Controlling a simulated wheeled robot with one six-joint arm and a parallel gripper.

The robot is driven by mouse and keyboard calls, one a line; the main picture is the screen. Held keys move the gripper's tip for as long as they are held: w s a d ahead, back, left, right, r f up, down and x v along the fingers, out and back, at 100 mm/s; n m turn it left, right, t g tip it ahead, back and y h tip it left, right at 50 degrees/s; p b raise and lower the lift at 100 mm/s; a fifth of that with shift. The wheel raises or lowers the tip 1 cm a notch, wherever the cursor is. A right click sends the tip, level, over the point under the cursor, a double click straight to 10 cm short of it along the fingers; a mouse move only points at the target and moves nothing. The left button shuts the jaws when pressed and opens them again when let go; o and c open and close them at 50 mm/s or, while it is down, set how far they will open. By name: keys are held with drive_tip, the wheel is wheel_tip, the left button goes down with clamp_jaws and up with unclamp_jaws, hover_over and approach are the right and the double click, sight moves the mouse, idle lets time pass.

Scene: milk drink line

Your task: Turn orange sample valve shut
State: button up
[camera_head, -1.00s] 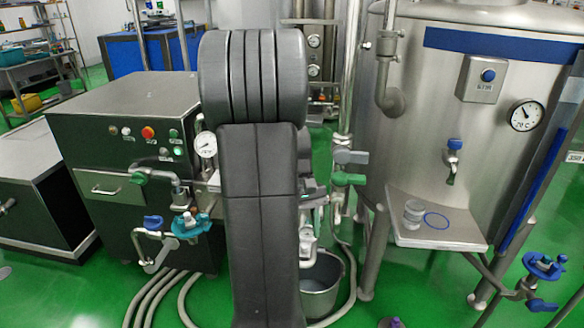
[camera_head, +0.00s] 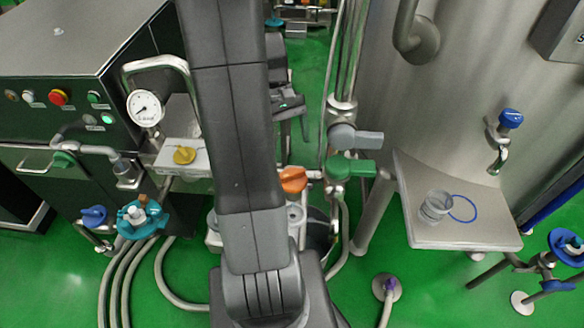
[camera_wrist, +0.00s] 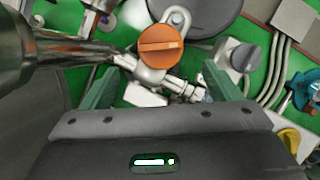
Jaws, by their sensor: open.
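The orange sample valve (camera_head: 293,180) shows right of my arm in the head view, a round knob with a raised grip bar. In the wrist view the orange knob (camera_wrist: 160,48) is near the top middle, its bar lying nearly level across the picture. My gripper (camera_wrist: 161,84) is open and empty. Its two green fingers stand wide apart, left and right of the knob's line, and the knob appears beyond them, untouched. In the head view my gripper (camera_head: 294,115) is partly hidden behind my arm, above the orange valve.
A grey knob (camera_wrist: 243,57) sits beside the orange one. A yellow knob (camera_head: 184,155) is left of my arm. A green-handled valve (camera_head: 350,167), a grey handle (camera_head: 355,138) and upright pipes stand close on the right. A steel shelf (camera_head: 468,236) bears a glass cup (camera_head: 435,206).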

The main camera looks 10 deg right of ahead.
sight(293, 173)
drive_tip(key=x, duration=0.9)
drive_tip(key=c, duration=1)
